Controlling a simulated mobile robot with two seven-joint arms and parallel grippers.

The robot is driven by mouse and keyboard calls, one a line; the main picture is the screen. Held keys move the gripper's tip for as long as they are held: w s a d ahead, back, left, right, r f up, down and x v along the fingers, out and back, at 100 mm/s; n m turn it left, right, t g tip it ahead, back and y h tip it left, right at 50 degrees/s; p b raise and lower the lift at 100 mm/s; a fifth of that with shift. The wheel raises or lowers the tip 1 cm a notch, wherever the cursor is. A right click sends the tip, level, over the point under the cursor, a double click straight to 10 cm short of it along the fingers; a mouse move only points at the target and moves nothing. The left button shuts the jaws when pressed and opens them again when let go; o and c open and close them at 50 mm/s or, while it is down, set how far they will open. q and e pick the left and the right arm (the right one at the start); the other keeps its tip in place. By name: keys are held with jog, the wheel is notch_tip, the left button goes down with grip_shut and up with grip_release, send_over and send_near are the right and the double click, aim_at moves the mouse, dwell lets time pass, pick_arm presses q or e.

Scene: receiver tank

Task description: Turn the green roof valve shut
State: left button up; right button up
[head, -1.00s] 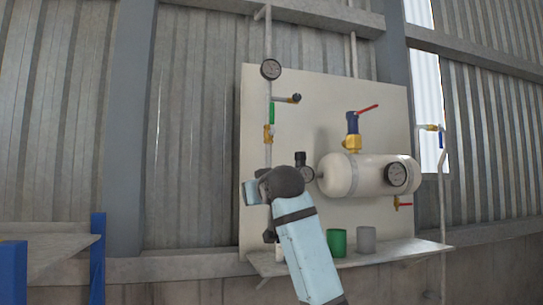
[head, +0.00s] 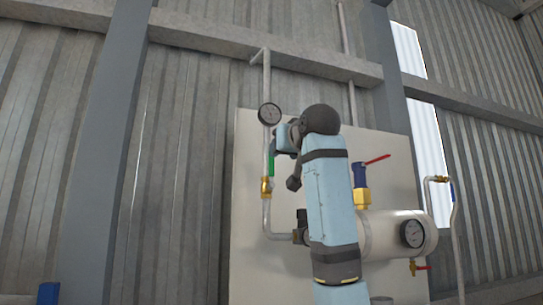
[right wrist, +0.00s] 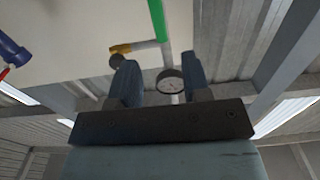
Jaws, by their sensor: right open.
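The green valve lever (head: 271,164) lies upright along the vertical pipe on the white panel, above its brass valve body (head: 266,187). In the right wrist view the green lever (right wrist: 157,20) shows at the top, beyond my fingers. My right gripper (right wrist: 158,78) is open, with nothing between its fingers. In the head view my right gripper (head: 283,139) is raised beside the upper end of the lever, partly hidden by my wrist. I cannot tell its exact gap to the lever. My left gripper is out of view.
A round gauge (head: 269,114) sits on the pipe just above the lever; it also appears between my fingers in the wrist view (right wrist: 170,82). A brass side fitting (right wrist: 120,48) is close by. The white tank (head: 385,234) and a red-handled valve (head: 361,185) are at right.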

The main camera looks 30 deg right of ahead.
aim_at(272, 161)
jog(key=p+x, duration=0.2)
jog(key=x, duration=0.5)
jog(key=shift+f, duration=0.15)
jog(key=shift+w+d+p, duration=0.15)
jog(key=shift+w+p, duration=0.2)
jog(key=shift+w, duration=0.3)
jog(key=shift+w+d, duration=0.1)
jog(key=shift+w, duration=0.4)
jog(key=shift+w+d+f, duration=0.1)
jog(key=shift+w+d, duration=0.05)
jog(key=shift+w, duration=0.1)
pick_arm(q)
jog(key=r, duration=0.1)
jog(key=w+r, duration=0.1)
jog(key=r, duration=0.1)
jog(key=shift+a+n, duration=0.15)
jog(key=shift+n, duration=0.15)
pick_arm(e)
jog(key=shift+s, duration=0.2)
grip_shut()
